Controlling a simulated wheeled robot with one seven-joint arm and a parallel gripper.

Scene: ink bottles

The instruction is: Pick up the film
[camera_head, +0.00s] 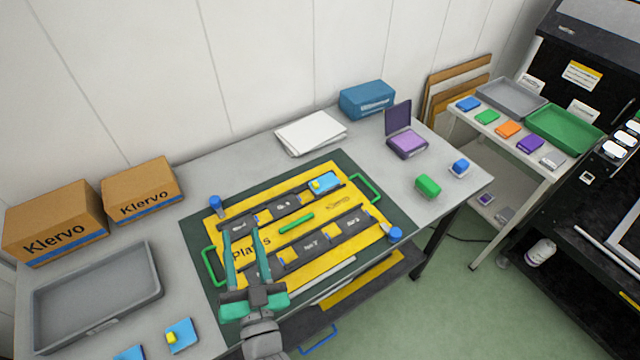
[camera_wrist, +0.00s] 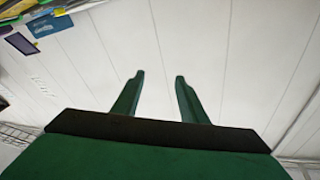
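My gripper (camera_head: 245,238) is open and empty in the head view, with its two teal fingers over the left part of the yellow board (camera_head: 345,205). In the wrist view my gripper (camera_wrist: 159,76) is also open, with only pale wall between its fingers. No item is clearly labelled film. A flat blue piece with a yellow tab (camera_head: 328,181) sits in the board's upper dark rail, right of my gripper. Another blue piece with a yellow tab (camera_head: 184,331) lies at the table's front left. A third blue piece (camera_head: 130,353) is cut off by the lower picture edge.
A grey tray (camera_head: 98,316) and two Klervo cartons (camera_head: 55,222) stand at the left. White sheets (camera_head: 310,133), a blue box (camera_head: 367,99) and an open purple pad (camera_head: 407,143) are behind. A green bottle (camera_head: 428,186) and blue bottle (camera_head: 459,168) stand right.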

